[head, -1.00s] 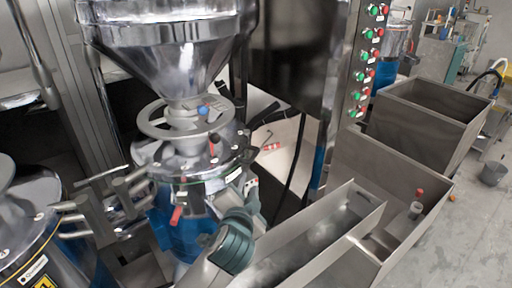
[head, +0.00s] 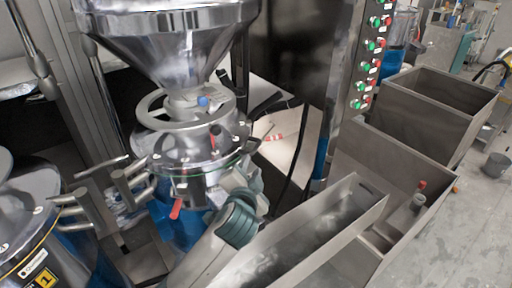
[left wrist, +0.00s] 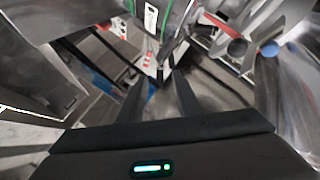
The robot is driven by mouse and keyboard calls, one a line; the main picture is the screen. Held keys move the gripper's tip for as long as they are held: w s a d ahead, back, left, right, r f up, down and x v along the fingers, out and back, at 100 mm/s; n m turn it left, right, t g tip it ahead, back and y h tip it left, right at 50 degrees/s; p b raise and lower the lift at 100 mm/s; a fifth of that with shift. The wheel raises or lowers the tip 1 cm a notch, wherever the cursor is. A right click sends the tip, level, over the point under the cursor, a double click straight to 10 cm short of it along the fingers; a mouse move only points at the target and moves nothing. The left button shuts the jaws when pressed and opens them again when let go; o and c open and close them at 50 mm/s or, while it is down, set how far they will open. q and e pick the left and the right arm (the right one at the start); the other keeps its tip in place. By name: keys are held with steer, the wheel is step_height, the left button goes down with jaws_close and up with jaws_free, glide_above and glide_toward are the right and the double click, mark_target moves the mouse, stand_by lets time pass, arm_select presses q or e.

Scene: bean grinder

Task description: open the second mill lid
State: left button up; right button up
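The second mill stands left of centre in the head view, with a steel lid (head: 190,145), a ring handwheel (head: 150,122) and a blue body (head: 180,222). The lid looks closed and lies flat under the big hopper (head: 170,45). A red lever (head: 176,208) hangs at its front. My left gripper (head: 247,160) is close to the lid's right side, partly hidden by its own wrist. In the left wrist view its fingers (left wrist: 162,80) are apart with nothing clearly held. The mill's green-edged rim (left wrist: 163,32) shows just beyond them. My right gripper is not seen.
Another mill (head: 30,245) with a yellow "1" label stands at the left. Metal handle bars (head: 130,185) stick out between the mills. A steel trough (head: 310,240) and open bins (head: 400,160) fill the right. A button panel (head: 368,60) stands behind.

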mark_target(256, 149)
arm_select(q)
steer(key=p+x, duration=0.2)
steer(key=x, duration=1)
steer(key=shift+w+p, duration=0.25)
steer(key=shift+p, duration=0.05)
steer(key=shift+x, duration=1.1)
steer(key=shift+f, duration=0.15)
steer(key=shift+s, duration=0.1)
jaws_close()
